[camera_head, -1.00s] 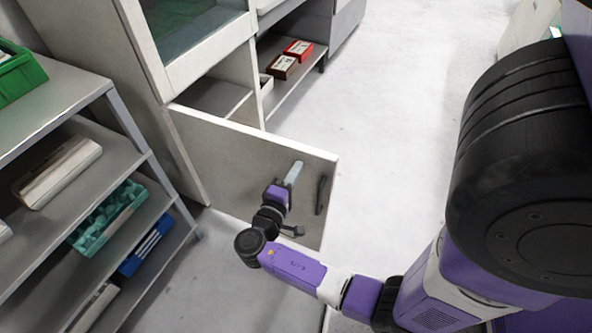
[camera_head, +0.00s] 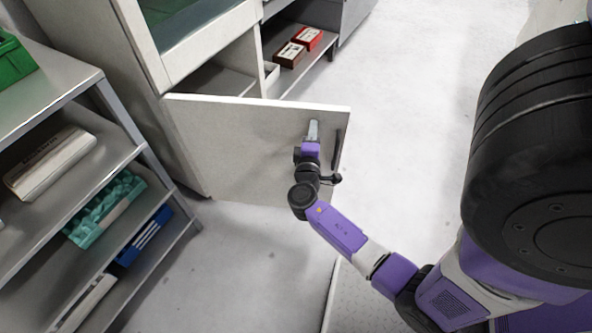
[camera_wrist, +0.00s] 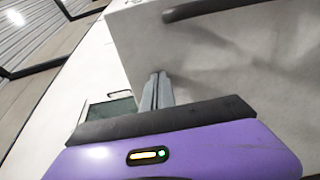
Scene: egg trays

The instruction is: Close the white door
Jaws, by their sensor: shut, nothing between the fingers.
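The white door (camera_head: 235,150) stands open, hinged at its left on the white cabinet (camera_head: 195,85). Its dark bar handle (camera_head: 336,148) is near the free right edge. My gripper (camera_head: 313,128) is shut and empty, in front of the door's outer face, just left of the handle. In the wrist view the shut fingers (camera_wrist: 158,78) point at the pale door panel (camera_wrist: 230,50), with the handle (camera_wrist: 200,9) beyond them at the top. I cannot tell whether the fingertips touch the panel.
A grey shelf rack (camera_head: 90,110) with a teal egg tray (camera_head: 104,210) and boxes stands at the left. Red and brown boxes (camera_head: 308,38) lie on a low shelf behind the door. The floor right of the door is clear.

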